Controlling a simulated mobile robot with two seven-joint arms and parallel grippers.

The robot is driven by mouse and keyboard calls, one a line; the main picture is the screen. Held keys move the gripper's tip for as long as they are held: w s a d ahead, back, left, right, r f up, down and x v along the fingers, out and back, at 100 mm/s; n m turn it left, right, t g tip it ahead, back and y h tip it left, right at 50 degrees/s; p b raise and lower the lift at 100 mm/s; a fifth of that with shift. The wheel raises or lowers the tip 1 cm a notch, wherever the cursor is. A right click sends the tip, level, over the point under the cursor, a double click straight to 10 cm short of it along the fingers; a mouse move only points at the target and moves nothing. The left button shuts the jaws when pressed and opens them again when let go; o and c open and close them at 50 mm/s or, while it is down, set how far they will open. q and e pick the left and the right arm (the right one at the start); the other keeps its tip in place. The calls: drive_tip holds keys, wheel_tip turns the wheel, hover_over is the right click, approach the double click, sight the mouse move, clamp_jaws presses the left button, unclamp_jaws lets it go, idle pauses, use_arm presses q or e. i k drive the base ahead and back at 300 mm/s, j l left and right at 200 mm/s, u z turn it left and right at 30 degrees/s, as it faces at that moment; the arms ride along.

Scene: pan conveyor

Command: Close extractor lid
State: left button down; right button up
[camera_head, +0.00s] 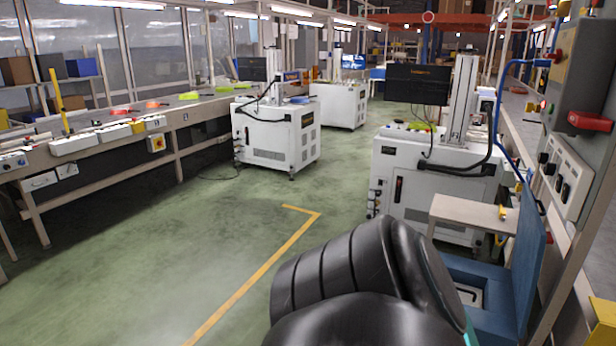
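A blue box (462,268) at the lower right looks like the extractor. Its tall blue lid (529,262) stands up, open, at the box's right side. A light grey part with a dark slot shows inside the box. A thick black arm link of mine fills the bottom middle and hides the box's left and front parts. Neither gripper shows in this view, so their fingers cannot be seen.
A white machine cabinet (432,178) with a monitor stands behind the box, with a small beige table (465,212) in front. A grey control panel (567,178) rises close on the right. Green floor (150,260) with a yellow line is free to the left.

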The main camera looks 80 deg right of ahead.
sight(530, 237)
drive_tip(key=z, duration=1.55)
